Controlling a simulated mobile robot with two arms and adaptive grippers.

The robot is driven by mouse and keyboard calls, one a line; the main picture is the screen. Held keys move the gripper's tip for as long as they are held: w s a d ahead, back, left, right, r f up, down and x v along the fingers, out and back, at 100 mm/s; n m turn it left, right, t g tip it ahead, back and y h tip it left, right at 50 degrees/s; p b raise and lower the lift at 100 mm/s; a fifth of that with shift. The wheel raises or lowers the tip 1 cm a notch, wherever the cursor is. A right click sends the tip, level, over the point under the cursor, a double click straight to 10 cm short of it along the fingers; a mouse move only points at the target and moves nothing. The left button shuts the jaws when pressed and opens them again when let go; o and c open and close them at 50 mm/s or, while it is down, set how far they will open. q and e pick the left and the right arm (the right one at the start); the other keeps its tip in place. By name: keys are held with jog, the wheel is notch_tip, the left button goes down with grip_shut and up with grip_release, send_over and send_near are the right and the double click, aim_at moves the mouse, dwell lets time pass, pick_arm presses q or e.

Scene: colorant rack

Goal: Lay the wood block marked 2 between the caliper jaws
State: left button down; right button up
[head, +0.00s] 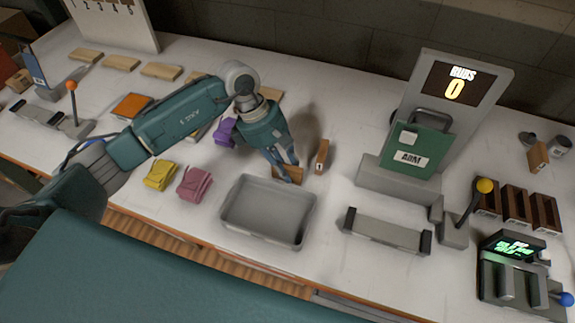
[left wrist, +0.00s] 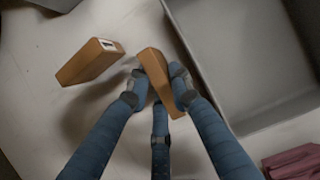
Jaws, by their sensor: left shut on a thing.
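My left gripper (head: 284,168) is shut on a brown wood block (head: 289,175), just behind the grey tray. In the left wrist view the fingers (left wrist: 160,88) close around this block (left wrist: 153,65); no number on it can be read. A second wood block (head: 322,154) stands just right of the gripper. In the left wrist view this second block (left wrist: 90,62) has a white end label with a dark mark like a 1. A grey device with upright jaws and a green-lit display (head: 513,246), which looks like the caliper, stands at the lower right. My right gripper is not in view.
The empty grey tray (head: 268,240) lies in front of the gripper. A grey bar with black ends (head: 387,232), a yellow-knobbed lever (head: 484,186) and a green box (head: 418,150) stand to the right. Folded yellow (head: 160,175) and pink cloths (head: 195,183) lie left.

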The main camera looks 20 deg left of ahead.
pick_arm(q)
jog(key=shift+f, duration=0.15)
jog(key=c, duration=1.6)
grip_release()
jog(key=shift+o, duration=0.2)
